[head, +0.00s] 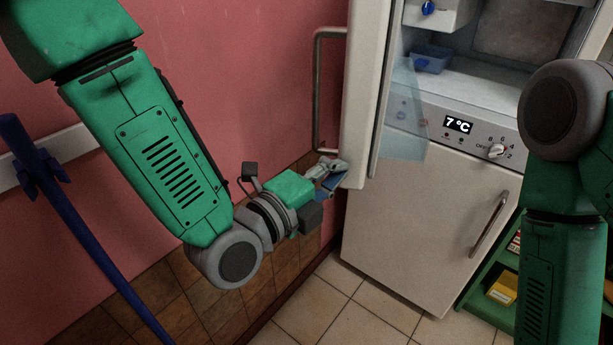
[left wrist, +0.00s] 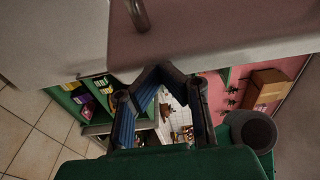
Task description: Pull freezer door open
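The fridge-freezer stands at the right in the head view. Its upper door (head: 365,95) is swung wide open toward the left, with a vertical bar handle (head: 318,90) on its outer side. Its lower door (head: 405,230) is shut, with a slanted bar handle (head: 490,224) near its right edge. I cannot tell which door is the freezer's. My left gripper (head: 335,170) is at the upper door's bottom corner, below the handle. In the left wrist view its fingers (left wrist: 160,105) are apart with nothing between them; a handle end (left wrist: 138,14) shows beyond. My right gripper is out of view.
A control panel (head: 460,125) reads 7 °C. A blue container (head: 432,60) is inside the open compartment. A pink wall (head: 240,70) is close behind my left arm. A green shelf (head: 490,280) stands right of the fridge. A blue pole (head: 85,240) leans at left. Tiled floor (head: 335,310) is clear in front.

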